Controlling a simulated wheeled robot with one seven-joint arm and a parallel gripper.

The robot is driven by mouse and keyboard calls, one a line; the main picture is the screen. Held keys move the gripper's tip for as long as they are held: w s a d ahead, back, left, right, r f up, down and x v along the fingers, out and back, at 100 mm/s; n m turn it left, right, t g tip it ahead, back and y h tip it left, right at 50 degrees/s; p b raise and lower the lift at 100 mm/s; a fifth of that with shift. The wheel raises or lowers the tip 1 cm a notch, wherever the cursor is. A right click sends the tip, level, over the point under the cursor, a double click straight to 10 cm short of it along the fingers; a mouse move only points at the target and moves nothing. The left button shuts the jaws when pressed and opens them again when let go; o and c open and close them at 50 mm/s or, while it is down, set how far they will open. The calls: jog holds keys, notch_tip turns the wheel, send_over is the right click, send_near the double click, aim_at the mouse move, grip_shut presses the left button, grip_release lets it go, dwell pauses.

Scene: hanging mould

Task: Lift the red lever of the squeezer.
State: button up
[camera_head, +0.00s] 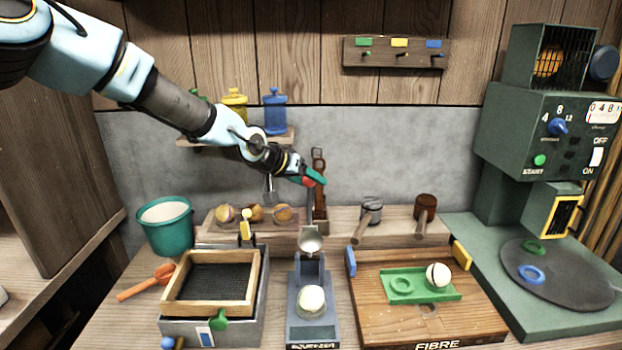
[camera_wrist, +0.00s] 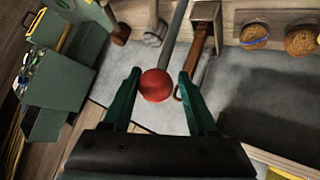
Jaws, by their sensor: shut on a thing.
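The squeezer (camera_head: 296,322) is a grey-blue stand at the front middle of the bench, with a pale ball (camera_head: 311,300) low in it. Its lever stands up from a metal cup (camera_head: 311,241) as a grey rod (camera_head: 310,208) with a red knob (camera_head: 308,182). My gripper (camera_head: 314,178) is at the top of this lever. In the wrist view the red knob (camera_wrist: 156,86) sits between the two green fingers of my gripper (camera_wrist: 159,78), and the grey rod (camera_wrist: 176,32) runs away from it. My gripper is shut on the knob.
A framed sieve box (camera_head: 212,312) stands left of the squeezer. A wooden fibre board (camera_head: 400,330) with a green tray (camera_head: 390,292) is at right. A brown wooden tool (camera_head: 320,200) hangs close behind the lever. A green machine (camera_head: 530,140) stands far right.

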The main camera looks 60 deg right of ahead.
jog(key=o, duration=0.3)
jog(key=shift+w+f, duration=0.1)
jog(key=shift+w, duration=0.1)
jog(key=shift+o, duration=0.4)
jog(key=shift+s, duration=0.15)
jog(key=shift+r, duration=0.2)
jog(key=b+v, duration=0.2)
jog(key=v, duration=0.8)
jog(key=shift+a, duration=0.35)
jog(key=shift+r, duration=0.15)
jog(key=w+a+f+n+t+y, duration=0.2)
jog(key=w+a+f, duration=0.1)
jog(key=w+a, duration=0.5)
jog(key=w+a+f+n+t+y, duration=0.15)
jog(key=w+a+f, duration=0.3)
jog(key=a, duration=0.65)
jog(key=w+a+f+n+t+y, duration=0.1)
jog(key=w+a+f+n+y, duration=0.15)
jog(key=w+a, duration=0.55)
jog(key=s+a+n+y, duration=0.2)
jog(key=a+n, duration=0.2)
jog(key=a, duration=1.2)
jog(key=s+a+n+y, duration=0.2)
jog(key=a+n, duration=0.3)
jog(key=a, duration=1.2)
jog(key=shift+s+g, duration=0.35)
jog(key=shift+s, duration=0.15)
